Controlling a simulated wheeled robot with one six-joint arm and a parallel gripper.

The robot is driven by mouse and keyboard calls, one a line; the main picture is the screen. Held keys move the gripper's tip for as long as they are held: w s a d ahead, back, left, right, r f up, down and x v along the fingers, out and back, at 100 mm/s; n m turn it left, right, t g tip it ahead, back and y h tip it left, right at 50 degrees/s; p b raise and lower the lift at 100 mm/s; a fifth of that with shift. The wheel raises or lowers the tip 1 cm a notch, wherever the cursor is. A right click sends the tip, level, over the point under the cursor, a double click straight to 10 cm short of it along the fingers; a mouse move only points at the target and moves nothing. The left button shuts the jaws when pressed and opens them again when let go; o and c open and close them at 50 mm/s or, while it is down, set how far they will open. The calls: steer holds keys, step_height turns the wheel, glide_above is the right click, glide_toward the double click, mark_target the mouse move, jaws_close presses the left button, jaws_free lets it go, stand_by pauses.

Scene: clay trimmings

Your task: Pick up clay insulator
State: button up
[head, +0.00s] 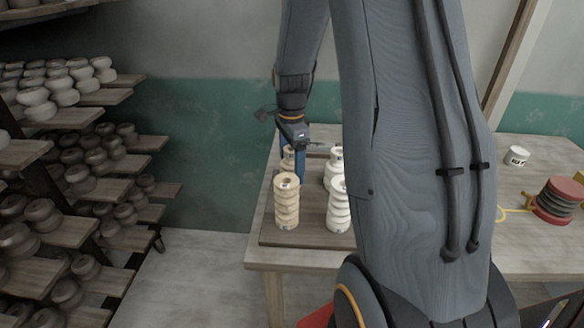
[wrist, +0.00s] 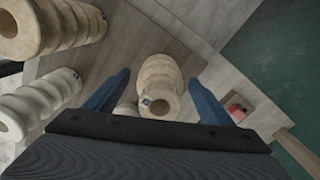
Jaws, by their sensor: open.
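Several ribbed clay insulators stand on a board on the table. A tan one (head: 287,205) is at the front left; in the wrist view it appears at the upper left (wrist: 62,22). A second tan insulator (head: 288,158) stands behind it, and in the wrist view (wrist: 158,72) it lies between the blue fingers. White insulators (head: 339,208) stand to the right, partly hidden by my arm; one shows at the left of the wrist view (wrist: 40,98). My gripper (wrist: 160,80) is open, fingers pointing down on either side of the rear tan insulator, with gaps visible.
A low wooden board (head: 308,236) lies under the insulators. A white labelled cup (head: 517,156) and a red and black spool (head: 558,201) are on the table's right. Shelves of pots (head: 60,195) fill the left. A small red object (wrist: 238,108) shows in the wrist view.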

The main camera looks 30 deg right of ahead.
steer(key=shift+f, duration=0.1)
steer(key=shift+c, duration=0.4)
steer(key=c, duration=1.5)
